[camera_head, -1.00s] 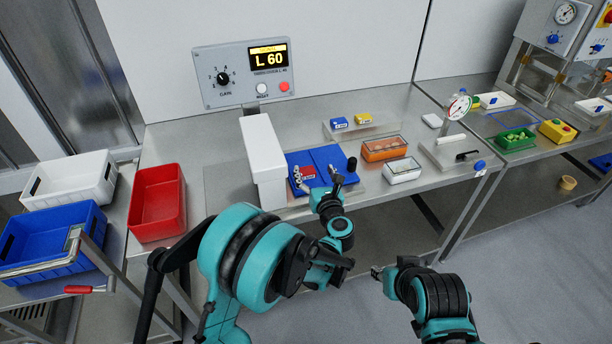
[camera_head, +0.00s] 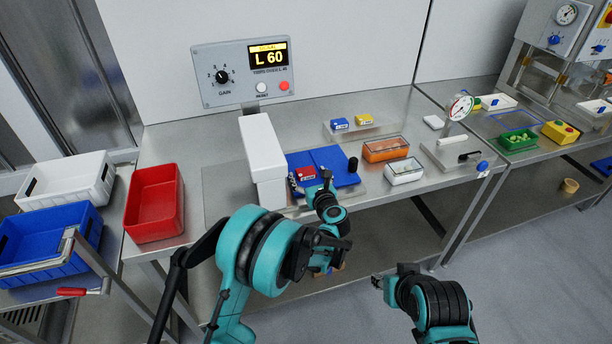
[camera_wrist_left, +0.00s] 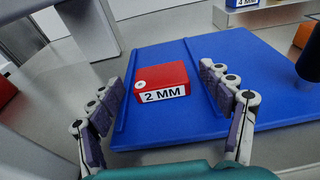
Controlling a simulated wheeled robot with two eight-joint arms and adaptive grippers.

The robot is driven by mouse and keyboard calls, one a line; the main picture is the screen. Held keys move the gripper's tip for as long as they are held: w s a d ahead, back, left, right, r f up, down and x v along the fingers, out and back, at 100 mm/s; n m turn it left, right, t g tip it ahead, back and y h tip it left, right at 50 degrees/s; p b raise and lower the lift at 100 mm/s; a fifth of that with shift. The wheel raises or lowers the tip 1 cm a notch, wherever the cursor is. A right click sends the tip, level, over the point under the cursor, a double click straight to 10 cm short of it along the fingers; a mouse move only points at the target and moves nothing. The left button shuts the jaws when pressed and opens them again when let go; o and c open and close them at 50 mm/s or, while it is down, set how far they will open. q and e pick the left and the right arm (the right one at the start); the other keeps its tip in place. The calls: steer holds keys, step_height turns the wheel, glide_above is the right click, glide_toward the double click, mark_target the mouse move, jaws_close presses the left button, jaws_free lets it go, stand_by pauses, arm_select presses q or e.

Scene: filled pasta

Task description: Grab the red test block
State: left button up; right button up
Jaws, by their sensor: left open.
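The red test block (camera_wrist_left: 162,84), labelled "2 MM", lies flat on the blue plate (camera_wrist_left: 262,62) in the left wrist view. In the head view the red block (camera_head: 306,173) shows on the left part of the blue plate (camera_head: 338,162), just behind my gripper. My left gripper (camera_wrist_left: 168,112) is open, with one finger on each side of the block and apart from it; it also shows in the head view (camera_head: 309,182). My right gripper (camera_head: 382,282) is low in front of the table, away from the block; its finger opening is too small to tell.
A white housing (camera_head: 262,150) stands directly left of the blue plate. A black knob (camera_head: 352,164) stands at the plate's right. Blue (camera_head: 339,124) and yellow (camera_head: 363,120) blocks sit behind. An orange-filled container (camera_head: 385,149) and a white one (camera_head: 403,171) stand to the right.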

arm_select(q)
steer(key=c, duration=1.4)
steer(key=shift+o, duration=0.2)
